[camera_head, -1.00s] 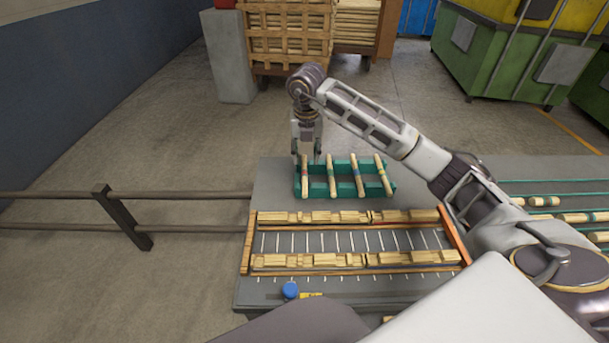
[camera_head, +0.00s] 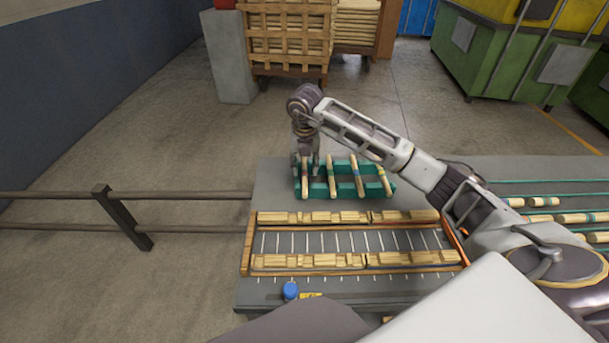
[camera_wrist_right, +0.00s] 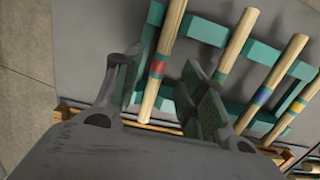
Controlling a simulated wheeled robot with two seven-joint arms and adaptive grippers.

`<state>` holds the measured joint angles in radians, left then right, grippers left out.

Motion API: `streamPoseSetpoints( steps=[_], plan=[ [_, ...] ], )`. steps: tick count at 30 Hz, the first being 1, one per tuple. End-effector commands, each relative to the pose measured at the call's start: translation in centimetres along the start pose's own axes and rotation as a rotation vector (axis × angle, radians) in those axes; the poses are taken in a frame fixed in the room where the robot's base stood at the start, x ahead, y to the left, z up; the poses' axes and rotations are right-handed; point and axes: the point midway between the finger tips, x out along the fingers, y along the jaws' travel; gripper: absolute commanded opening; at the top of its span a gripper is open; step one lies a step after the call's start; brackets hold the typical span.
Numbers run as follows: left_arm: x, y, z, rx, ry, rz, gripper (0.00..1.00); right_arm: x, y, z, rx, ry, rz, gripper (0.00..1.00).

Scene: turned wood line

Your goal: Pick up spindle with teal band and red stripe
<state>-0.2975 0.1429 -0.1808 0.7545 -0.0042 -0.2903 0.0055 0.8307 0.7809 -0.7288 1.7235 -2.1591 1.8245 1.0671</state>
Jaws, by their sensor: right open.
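Several pale wooden spindles lie across a teal rack (camera_head: 345,186). In the right wrist view the leftmost spindle (camera_wrist_right: 160,62) shows a red band with a thin teal edge. The second spindle (camera_wrist_right: 238,48) has a teal band; any red stripe on it is too small to tell. The other spindles (camera_wrist_right: 275,85) carry blue and yellowish markings. My right gripper (camera_wrist_right: 160,92) is open, with its fingers on either side of the leftmost spindle. In the head view my right gripper (camera_head: 306,168) is low over the rack's left end, partly hiding that spindle. My left gripper is not in view.
A wooden-railed fixture with notched blocks (camera_head: 350,259) lies nearer on the grey table (camera_head: 270,185). A blue knob (camera_head: 290,290) is at its front edge. More wooden pieces (camera_head: 545,218) lie at the right. A dark railing (camera_head: 120,215) stands at the left.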

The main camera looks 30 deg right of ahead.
Motion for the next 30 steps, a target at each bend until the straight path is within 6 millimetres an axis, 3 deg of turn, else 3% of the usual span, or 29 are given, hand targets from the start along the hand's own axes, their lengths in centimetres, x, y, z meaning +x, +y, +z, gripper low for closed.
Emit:
streamPoseSetpoints(
  steps=[8,23,30],
  plan=[
    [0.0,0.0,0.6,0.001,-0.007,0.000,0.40,2.5,0.1,0.0,0.000,0.000,0.001,0.41],
    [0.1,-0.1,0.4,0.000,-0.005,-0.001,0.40,2.6,0.1,0.0,0.000,-0.001,0.001,0.41],
    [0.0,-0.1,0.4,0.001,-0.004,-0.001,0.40,2.6,0.1,0.0,0.000,-0.001,0.001,0.10]
  ],
)
